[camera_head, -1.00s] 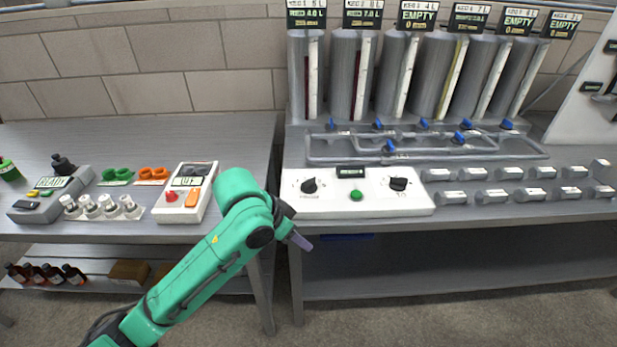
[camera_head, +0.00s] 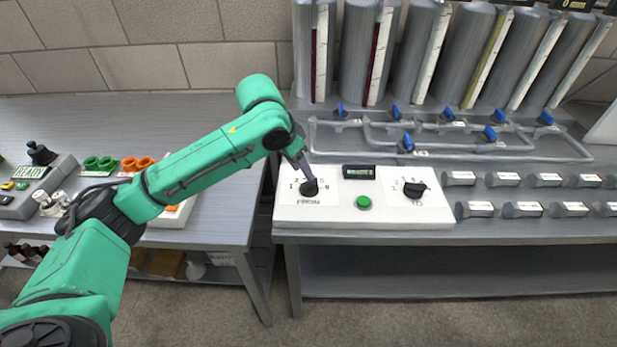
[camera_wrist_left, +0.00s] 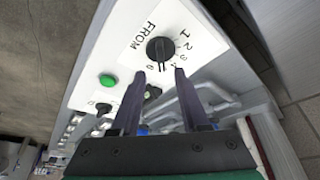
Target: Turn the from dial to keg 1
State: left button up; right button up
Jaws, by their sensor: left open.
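The from dial (camera_head: 309,188) is a round black knob on the left of a white control panel (camera_head: 390,214), with numbers around it. In the left wrist view the from dial (camera_wrist_left: 160,49) shows the printed word FROM and a ring of numbers; I cannot tell surely which number it points at. My left gripper (camera_head: 309,176) is just above and behind the dial in the head view. In the left wrist view my left gripper (camera_wrist_left: 161,72) is open, its two dark fingers spread just short of the knob, with nothing between the tips. My right gripper is not in view.
The same panel carries a green button (camera_head: 363,202), a small dark display (camera_head: 359,172) and the to dial (camera_head: 414,188). Pipes with blue valves (camera_head: 407,143) and tall grey cylinders (camera_head: 349,55) stand behind. Grey labelled blocks (camera_head: 521,209) lie to the right.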

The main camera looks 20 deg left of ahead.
aim_at(308, 182)
pick_arm(q)
jog(key=x, duration=0.5)
jog(key=shift+w+d+f, duration=0.1)
jog(key=shift+w+f, duration=0.15)
jog(key=shift+w, duration=0.05)
jog(key=shift+f, duration=0.25)
jog(key=shift+c, duration=0.6)
grip_shut()
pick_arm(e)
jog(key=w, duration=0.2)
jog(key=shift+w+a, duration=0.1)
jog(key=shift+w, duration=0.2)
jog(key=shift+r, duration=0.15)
